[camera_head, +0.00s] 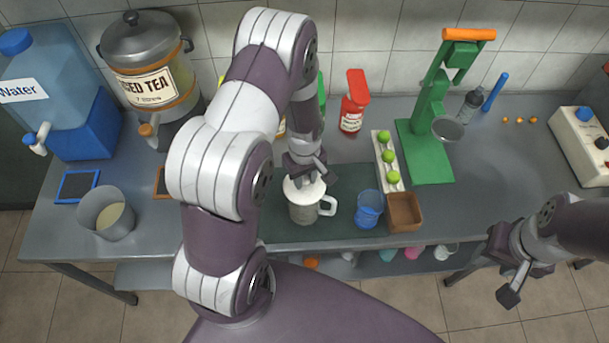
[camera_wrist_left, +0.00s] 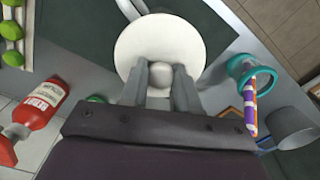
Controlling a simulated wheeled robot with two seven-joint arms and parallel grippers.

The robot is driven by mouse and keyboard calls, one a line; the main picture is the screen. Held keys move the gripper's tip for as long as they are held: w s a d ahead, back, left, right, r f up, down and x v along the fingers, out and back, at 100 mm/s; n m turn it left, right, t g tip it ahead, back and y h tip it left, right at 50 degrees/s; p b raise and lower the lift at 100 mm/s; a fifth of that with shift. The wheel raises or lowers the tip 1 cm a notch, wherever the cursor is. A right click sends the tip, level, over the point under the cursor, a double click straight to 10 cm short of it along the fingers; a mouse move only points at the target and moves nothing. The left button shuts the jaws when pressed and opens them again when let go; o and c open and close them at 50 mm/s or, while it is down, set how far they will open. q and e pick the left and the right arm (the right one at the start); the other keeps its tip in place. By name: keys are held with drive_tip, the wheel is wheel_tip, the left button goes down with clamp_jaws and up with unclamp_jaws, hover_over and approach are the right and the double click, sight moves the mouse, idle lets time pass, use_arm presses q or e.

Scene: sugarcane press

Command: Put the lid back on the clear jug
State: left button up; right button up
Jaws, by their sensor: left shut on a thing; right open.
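The clear jug (camera_head: 303,212) stands upright on the dark mat, its handle to the right. The round white lid (camera_head: 313,190) is at the jug's mouth; I cannot tell whether it rests on the rim or is slightly above it. My left gripper (camera_head: 304,178) points down from above, shut on the lid's knob. In the left wrist view the lid (camera_wrist_left: 160,40) shows as a white disc with its round knob (camera_wrist_left: 162,76) between the fingers (camera_wrist_left: 160,88). The lid hides most of the jug there. My right gripper (camera_head: 510,272) is open and empty at the front right, off the counter edge.
A blue cup (camera_head: 369,209) and a brown box (camera_head: 405,211) stand right of the jug. Behind are a rack of limes (camera_head: 388,156), a red bottle (camera_head: 354,103) and the green press (camera_head: 432,155). A grey pot (camera_head: 105,213) stands at left. The counter's right part is mostly clear.

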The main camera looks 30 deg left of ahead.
use_arm(q)
drive_tip(key=shift+f, duration=0.1)
idle(0.7)
drive_tip(key=o, duration=1.6)
wheel_tip(320, 180, up, 7)
drive_tip(key=p, duration=0.6)
clamp_jaws()
drive_tip(key=shift+f, duration=0.15)
idle(0.6)
